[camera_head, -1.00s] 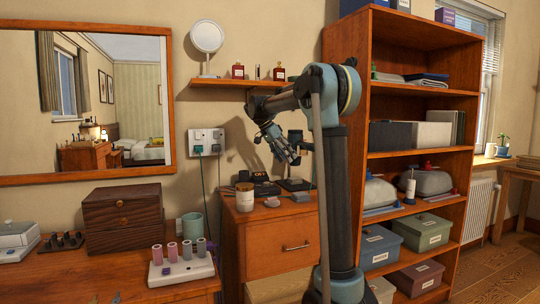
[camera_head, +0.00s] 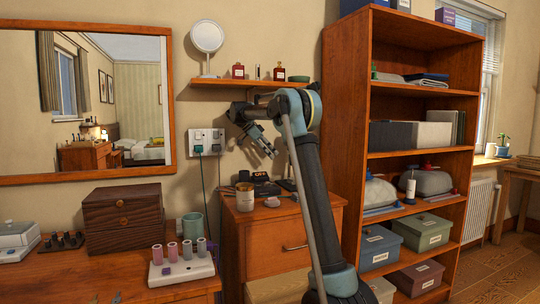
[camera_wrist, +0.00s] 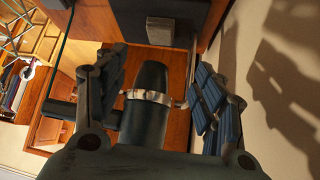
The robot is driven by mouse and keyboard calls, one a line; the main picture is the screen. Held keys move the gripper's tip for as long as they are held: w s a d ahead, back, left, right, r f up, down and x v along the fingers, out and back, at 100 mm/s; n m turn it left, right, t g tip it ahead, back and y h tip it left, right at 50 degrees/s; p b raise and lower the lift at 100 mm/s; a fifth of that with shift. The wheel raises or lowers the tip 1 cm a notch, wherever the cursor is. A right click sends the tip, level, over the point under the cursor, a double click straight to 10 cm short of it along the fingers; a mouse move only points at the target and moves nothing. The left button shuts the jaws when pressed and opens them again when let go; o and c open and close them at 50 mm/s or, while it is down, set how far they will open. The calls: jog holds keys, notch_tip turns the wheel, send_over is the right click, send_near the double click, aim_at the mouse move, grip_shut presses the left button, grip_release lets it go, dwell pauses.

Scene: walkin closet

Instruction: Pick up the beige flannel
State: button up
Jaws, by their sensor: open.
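I cannot make out a beige flannel with certainty in either view. My gripper (camera_head: 268,149) is in the air above the wooden drawer cabinet (camera_head: 285,240), under the small wall shelf, pointing down to the right. In the wrist view my gripper (camera_wrist: 158,88) is open, with one dark finger on each side. A dark rounded object with a silver band (camera_wrist: 150,105) shows between the fingers; I cannot tell how far below them it is, and no grip on it is visible. Parts of the cabinet top are hidden behind my arm.
A jar (camera_head: 245,197) and a black device (camera_head: 262,184) stand on the cabinet. The wall shelf (camera_head: 225,83) with bottles is close to my arm. A tall shelf unit (camera_head: 345,110) stands to the right. A dresser (camera_head: 90,280) with a wooden box (camera_head: 122,218) is at the left.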

jog(key=x, duration=1.7)
jog(key=shift+d+f, duration=0.15)
jog(key=shift+s, duration=0.1)
jog(key=c, duration=0.9)
